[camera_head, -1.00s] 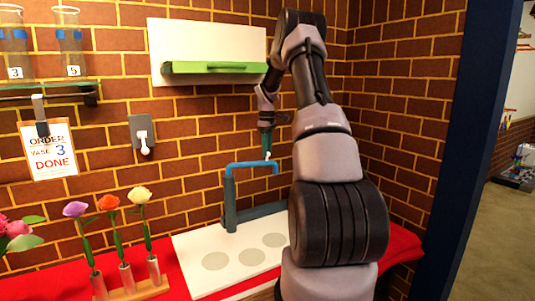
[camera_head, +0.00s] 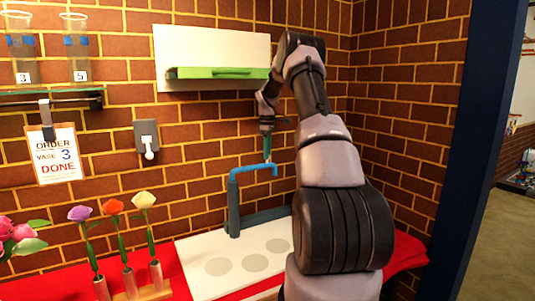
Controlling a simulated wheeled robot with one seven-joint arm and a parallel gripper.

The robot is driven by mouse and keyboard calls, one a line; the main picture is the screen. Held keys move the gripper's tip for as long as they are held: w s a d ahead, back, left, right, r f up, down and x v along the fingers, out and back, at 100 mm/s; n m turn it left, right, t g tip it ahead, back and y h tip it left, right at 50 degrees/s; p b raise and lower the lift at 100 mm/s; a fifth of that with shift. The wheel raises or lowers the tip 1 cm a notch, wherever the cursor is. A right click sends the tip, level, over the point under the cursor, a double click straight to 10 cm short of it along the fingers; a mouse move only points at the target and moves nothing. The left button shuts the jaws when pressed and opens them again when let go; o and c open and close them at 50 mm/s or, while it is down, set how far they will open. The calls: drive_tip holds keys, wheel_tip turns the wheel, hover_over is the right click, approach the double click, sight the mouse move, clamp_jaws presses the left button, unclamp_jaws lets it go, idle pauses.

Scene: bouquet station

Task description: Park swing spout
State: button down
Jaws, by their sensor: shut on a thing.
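The swing spout (camera_head: 252,171) is a blue pipe on an upright blue post (camera_head: 233,207). Its arm reaches right from the post and bends down at the free end, above the white counter board (camera_head: 215,250). My gripper (camera_head: 267,157) points down from above and is shut on the spout near its free end. The fingertips are small in the picture, and the exact grip point is hard to make out.
A green-edged white panel (camera_head: 200,45) hangs on the brick wall above. A switch (camera_head: 147,140) and an order card (camera_head: 56,156) are to the left. Flowers in holders (camera_head: 127,275) stand at the front left. My arm hides the board's right part.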

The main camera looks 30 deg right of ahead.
drive_tip(key=c, duration=0.6)
unclamp_jaws()
